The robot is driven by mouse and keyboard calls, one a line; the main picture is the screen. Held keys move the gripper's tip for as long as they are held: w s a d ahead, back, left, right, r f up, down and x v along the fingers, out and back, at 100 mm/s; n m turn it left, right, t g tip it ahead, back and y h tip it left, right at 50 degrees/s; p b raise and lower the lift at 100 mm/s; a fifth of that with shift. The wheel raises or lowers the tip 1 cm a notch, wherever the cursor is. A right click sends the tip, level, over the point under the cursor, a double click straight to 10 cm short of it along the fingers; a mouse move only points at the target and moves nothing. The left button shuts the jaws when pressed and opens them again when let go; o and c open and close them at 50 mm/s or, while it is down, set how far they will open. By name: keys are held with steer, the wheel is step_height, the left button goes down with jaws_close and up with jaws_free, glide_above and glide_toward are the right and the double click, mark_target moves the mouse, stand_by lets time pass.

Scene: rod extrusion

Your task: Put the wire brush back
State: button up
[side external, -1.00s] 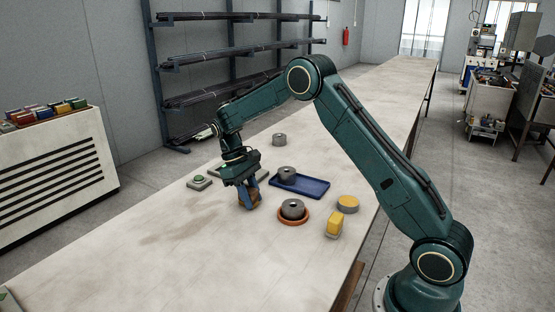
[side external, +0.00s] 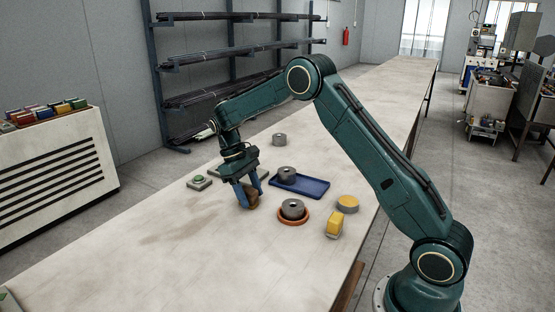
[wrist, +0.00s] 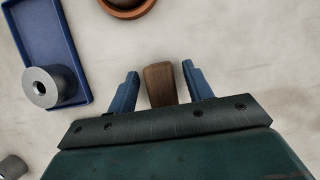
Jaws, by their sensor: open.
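The wire brush, seen as a brown wooden block (side external: 253,202), is on the bench to the left of the brown-orange dish. In the wrist view its wooden top (wrist: 160,86) sits between my two blue fingers, with a gap on each side. My gripper (side external: 247,200) points down over it, open; it also shows in the wrist view (wrist: 160,72). The bristles are hidden.
A blue tray (side external: 312,189) holding a grey cylinder (side external: 287,173) lies just right of my gripper. A brown-orange dish (side external: 281,218) holds another cylinder. A yellow block (side external: 334,225) and yellow-topped disc (side external: 347,204) stand further right. The bench's near left is clear.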

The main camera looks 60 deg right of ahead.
mark_target(249, 190)
steer(key=shift+v, duration=2.15)
steer(key=shift+w, duration=0.1)
steer(key=shift+r, duration=0.15)
steer(key=shift+s+a+r, duration=0.1)
steer(key=shift+s+r, duration=0.15)
steer(key=shift+r, duration=0.25)
steer(key=s+a+r+t+h, duration=0.1)
steer(key=s+a+r+t, duration=0.1)
steer(key=s+r, duration=0.45)
steer(key=s+a+r+t, duration=0.2)
steer(key=s+r+t, duration=0.1)
steer(key=s+r, duration=0.4)
steer(key=s+a+t, duration=0.2)
steer(key=s+a, duration=0.1)
steer(key=s, duration=0.5)
steer(key=s+a+t+y, duration=0.1)
steer(key=s+a+t, duration=0.2)
steer(key=s, duration=0.5)
steer(key=shift+s+f, duration=0.2)
steer(key=shift+f, duration=0.3)
